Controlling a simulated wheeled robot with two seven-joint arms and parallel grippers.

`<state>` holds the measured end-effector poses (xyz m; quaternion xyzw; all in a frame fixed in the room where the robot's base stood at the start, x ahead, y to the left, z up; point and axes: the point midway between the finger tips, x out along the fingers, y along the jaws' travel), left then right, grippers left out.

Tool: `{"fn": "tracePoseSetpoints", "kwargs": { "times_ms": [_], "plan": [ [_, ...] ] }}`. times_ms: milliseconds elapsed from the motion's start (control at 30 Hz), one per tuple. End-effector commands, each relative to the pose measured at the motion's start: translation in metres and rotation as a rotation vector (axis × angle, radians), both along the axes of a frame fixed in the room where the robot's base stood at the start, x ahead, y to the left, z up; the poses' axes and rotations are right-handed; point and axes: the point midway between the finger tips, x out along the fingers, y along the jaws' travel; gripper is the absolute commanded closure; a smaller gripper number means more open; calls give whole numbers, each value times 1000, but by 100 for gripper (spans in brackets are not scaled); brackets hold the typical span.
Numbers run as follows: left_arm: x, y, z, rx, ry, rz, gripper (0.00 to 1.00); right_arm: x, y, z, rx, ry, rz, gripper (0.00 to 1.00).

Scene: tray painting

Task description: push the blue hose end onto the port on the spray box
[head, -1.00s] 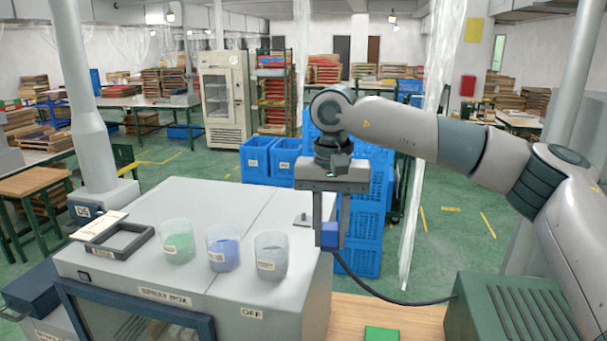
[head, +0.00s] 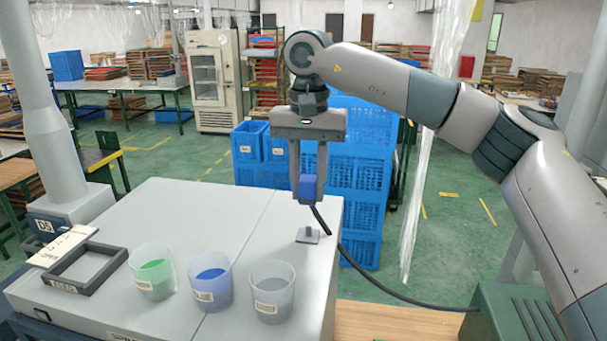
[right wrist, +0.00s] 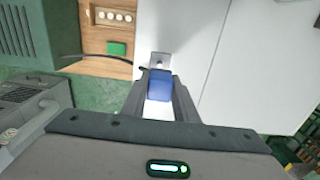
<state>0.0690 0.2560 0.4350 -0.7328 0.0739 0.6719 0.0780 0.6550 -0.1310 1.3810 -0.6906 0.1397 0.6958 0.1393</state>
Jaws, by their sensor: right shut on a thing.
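My right gripper (head: 308,194) is shut on the blue hose end (head: 307,188), which also shows between the fingers in the right wrist view (right wrist: 159,86). A dark hose hangs from it and runs down to the right. The spray box (head: 190,215) is the large pale grey cabinet. A small grey plate with a stub, which looks like the port (head: 308,235), sits on its top near the right edge. It also shows in the right wrist view (right wrist: 159,60), just beyond the hose end. In the head view the hose end is above the port and apart from it. My left gripper is not in view.
Three cups stand on the box top: green (head: 153,272), blue (head: 210,282) and grey (head: 272,292). A dark frame (head: 84,268) lies to their left. Blue crates (head: 355,180) stand behind the box. A green ribbed machine (head: 500,312) is at the right.

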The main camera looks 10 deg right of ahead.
Motion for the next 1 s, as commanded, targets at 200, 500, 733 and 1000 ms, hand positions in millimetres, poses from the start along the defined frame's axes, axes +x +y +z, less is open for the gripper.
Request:
{"fn": "tracePoseSetpoints", "kwargs": {
  "times_ms": [200,500,733,1000],
  "plan": [
    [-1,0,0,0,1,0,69,0,0,1,0,-1,0,93],
    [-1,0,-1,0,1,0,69,0,0,-1,0,0,0,93],
    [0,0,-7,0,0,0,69,0,0,-9,0,0,0,93],
    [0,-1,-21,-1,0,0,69,0,0,-29,0,0,0,93]
  ]
}}
